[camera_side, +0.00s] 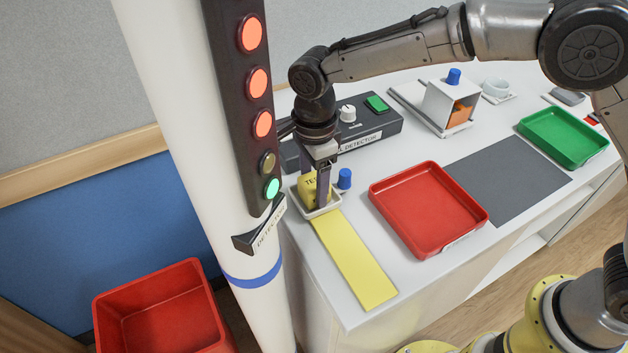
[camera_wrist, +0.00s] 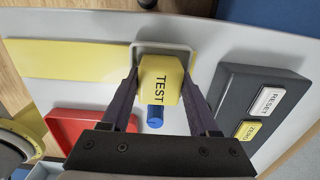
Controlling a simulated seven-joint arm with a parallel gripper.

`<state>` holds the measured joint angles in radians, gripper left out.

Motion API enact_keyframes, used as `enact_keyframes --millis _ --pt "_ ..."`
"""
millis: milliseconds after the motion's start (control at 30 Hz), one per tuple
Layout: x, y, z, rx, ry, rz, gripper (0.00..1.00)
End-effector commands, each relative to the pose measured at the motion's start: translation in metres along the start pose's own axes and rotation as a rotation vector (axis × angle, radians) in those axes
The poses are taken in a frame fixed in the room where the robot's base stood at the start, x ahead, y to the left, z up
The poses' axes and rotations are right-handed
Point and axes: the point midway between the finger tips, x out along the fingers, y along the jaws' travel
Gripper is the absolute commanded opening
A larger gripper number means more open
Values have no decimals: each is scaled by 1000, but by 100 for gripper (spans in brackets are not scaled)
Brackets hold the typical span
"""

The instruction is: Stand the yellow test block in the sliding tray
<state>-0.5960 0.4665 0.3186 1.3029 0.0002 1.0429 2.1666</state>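The yellow test block (camera_side: 307,187), marked TEST, is between the two fingers of my gripper (camera_side: 318,190). It shows from above in the wrist view (camera_wrist: 160,80), with a finger against each side, so my gripper (camera_wrist: 160,82) looks shut on it. A small pale sliding tray (camera_side: 322,212) sits at the end of a yellow strip (camera_side: 354,262). The tray's rim (camera_wrist: 165,45) shows beside the block in the wrist view. The block is in or just over the tray; I cannot tell whether its base touches the floor. A blue knob (camera_side: 345,178) is close beside it.
A white post with a dark light panel (camera_side: 257,82) stands close left of my gripper. A dark button box (camera_side: 370,125) lies behind. A red tray (camera_side: 428,208), grey mat (camera_side: 507,180) and green tray (camera_side: 563,137) are to the right. A red bin (camera_side: 160,310) is below.

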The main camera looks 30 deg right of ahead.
Motion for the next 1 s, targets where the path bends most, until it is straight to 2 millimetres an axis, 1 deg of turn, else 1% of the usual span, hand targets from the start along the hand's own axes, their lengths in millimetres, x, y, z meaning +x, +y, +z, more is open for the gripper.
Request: enact_keyframes --millis 33,333,467,567,900,1000 --pt "12 3 -2 -1 11 17 94" --pt "13 4 -2 -1 12 19 94" --pt "8 3 -2 -1 12 19 94" --pt "-2 3 -2 -1 11 18 94" --pt "-66 0 0 0 6 8 94" --pt "-73 -9 -16 37 7 10 94"
